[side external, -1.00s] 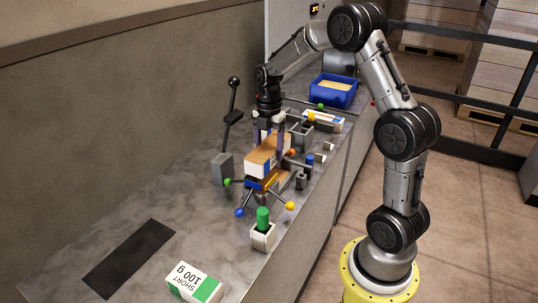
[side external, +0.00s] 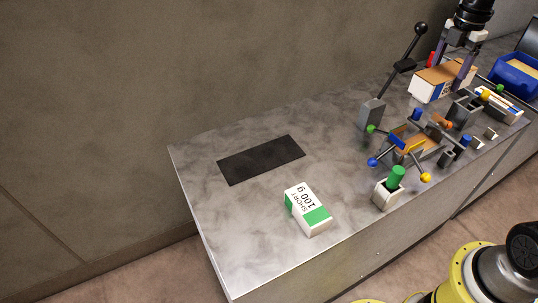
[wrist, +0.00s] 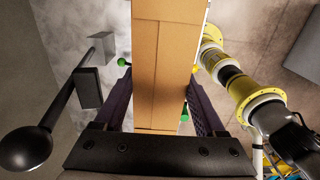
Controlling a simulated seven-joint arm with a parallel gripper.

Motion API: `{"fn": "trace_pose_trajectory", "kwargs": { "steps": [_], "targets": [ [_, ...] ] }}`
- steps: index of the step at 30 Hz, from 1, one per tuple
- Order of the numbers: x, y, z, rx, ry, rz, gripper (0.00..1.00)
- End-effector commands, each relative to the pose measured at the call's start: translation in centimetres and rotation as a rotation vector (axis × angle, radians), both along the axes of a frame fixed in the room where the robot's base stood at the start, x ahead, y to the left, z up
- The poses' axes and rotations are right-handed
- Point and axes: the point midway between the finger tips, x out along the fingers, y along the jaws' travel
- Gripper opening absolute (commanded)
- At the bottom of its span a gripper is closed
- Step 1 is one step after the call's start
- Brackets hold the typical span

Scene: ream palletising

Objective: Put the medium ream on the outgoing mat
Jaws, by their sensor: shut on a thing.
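My gripper (side external: 462,72) is shut on a ream (side external: 432,84) with a brown top and a white side with blue marks. It holds the ream in the air above the fixture with coloured knobs (side external: 415,142). I cannot read the held ream's label. In the wrist view the ream's brown face (wrist: 165,65) lies between the two fingers. The dark mat (side external: 260,160), which I take as the outgoing mat, lies bare on the grey worktop at the left, well away from my gripper.
A white and green ream marked SHORT 100 g (side external: 308,209) lies near the front edge. A lever with a black ball (side external: 405,66) stands left of the held ream. A white holder with a green peg (side external: 388,193) and a blue bin (side external: 517,77) are also there. Worktop around the mat is clear.

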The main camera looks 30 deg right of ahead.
Motion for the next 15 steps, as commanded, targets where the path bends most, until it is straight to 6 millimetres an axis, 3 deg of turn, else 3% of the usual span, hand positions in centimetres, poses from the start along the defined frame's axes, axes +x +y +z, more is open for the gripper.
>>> {"fn": "trace_pose_trajectory", "kwargs": {
  "steps": [1,6,12,15],
  "targets": [
    [0.3,-0.1,2.9,-0.006,-0.013,0.000,0.06],
    [0.2,-0.1,9.8,-0.005,-0.010,0.000,0.06],
    [0.1,-0.1,14.4,-0.002,-0.004,0.000,0.05],
    [0.1,-0.1,15.7,-0.002,-0.004,0.000,0.06]
  ]
}}
